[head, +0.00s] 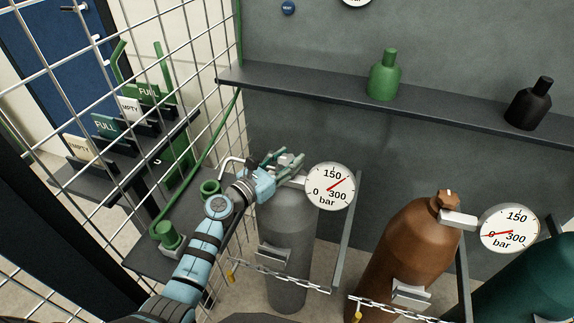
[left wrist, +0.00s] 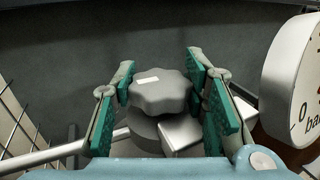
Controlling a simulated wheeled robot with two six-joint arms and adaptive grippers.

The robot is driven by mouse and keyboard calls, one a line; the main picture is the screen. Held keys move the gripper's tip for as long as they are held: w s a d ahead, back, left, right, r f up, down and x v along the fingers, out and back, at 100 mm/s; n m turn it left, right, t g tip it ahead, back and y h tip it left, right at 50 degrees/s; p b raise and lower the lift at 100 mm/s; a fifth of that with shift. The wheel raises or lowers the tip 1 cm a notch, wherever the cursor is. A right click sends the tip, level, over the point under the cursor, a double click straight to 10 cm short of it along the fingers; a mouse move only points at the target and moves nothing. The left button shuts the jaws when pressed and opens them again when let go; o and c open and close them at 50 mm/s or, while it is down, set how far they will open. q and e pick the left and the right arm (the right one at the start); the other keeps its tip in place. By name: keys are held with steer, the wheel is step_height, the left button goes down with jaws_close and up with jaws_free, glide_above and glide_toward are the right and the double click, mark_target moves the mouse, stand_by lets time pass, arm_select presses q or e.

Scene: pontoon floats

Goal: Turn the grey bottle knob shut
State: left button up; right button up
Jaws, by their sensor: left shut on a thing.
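The grey bottle (head: 287,240) stands upright behind a chain at the centre of the head view. Its grey lobed knob (left wrist: 160,97), with a white mark on top, fills the middle of the left wrist view. My left gripper (head: 282,163) is at the top of this bottle, its green-padded fingers on either side of the knob and shut on it. In the head view the fingers partly hide the knob. The grey bottle's gauge (head: 330,186) has its red needle pointing up and right, past 150. My right gripper is not in view.
A brown bottle (head: 405,250) with its own gauge (head: 509,229) and a dark green bottle (head: 525,285) stand to the right. A shelf (head: 310,92) with small bottles runs behind. A wire mesh (head: 90,130) closes the left side.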

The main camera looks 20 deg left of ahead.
mark_target(287, 158)
arm_select(q)
steer(key=shift+a+f+m+g+h+b, duration=0.1)
steer(key=shift+f+m+g+h+b, duration=0.3)
steer(key=shift+m+h+b, duration=0.3)
steer(key=shift+r+h+b, duration=0.15)
steer(key=shift+h+b, duration=0.15)
steer(key=shift+h, duration=0.1)
steer(key=shift+r+m+g, duration=0.15)
steer(key=shift+m+g, duration=0.15)
steer(key=shift+m, duration=0.1)
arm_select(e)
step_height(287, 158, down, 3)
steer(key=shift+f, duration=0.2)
arm_select(q)
steer(key=o, duration=1.2)
steer(key=shift+c, duration=0.2)
steer(key=shift+r, duration=0.15)
step_height(287, 158, up, 10)
steer(key=shift+f, duration=0.1)
